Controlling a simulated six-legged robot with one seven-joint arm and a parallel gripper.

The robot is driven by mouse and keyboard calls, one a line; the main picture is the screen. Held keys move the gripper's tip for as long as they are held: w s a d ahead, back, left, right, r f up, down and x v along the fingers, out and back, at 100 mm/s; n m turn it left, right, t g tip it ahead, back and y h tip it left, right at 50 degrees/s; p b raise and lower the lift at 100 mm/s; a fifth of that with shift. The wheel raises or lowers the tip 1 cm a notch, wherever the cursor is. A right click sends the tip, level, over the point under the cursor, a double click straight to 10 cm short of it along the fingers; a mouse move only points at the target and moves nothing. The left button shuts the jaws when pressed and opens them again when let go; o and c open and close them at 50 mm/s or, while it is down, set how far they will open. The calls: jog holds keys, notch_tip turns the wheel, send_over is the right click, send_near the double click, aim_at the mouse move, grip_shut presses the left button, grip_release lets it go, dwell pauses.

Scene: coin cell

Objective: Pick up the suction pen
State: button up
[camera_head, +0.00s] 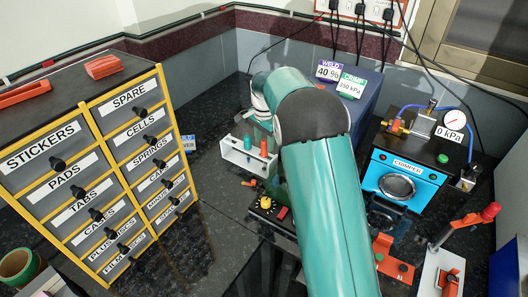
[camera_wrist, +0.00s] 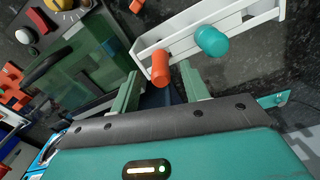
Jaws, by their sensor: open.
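A white rack (camera_head: 243,158) stands on the dark bench right of the drawer cabinet and holds upright pen-like tools. It also shows in the wrist view (camera_wrist: 262,16). One tool has an orange top (camera_wrist: 161,67), the other a teal top (camera_wrist: 211,41); I cannot tell by looks which is the suction pen. In the head view the orange top (camera_head: 264,148) is right of the teal one (camera_head: 247,142). My gripper (camera_wrist: 162,84) is open; its two green fingers point toward the rack, with the orange top just ahead between their tips. The head view hides my gripper behind my arm.
A labelled drawer cabinet (camera_head: 95,175) stands left. A blue crimper (camera_head: 404,178) with a gauge (camera_head: 453,122) stands right. A welder box (camera_head: 362,92) is behind my arm. A control box with a yellow knob (camera_head: 282,213) sits in front of the rack. Cables hang at the back wall.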

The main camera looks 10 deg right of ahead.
aim_at(264, 147)
notch_tip(264, 147, down, 4)
jog(key=shift+r, duration=0.25)
grip_shut()
notch_tip(264, 147, up, 10)
jog(key=shift+r, duration=0.1)
dwell(0.4)
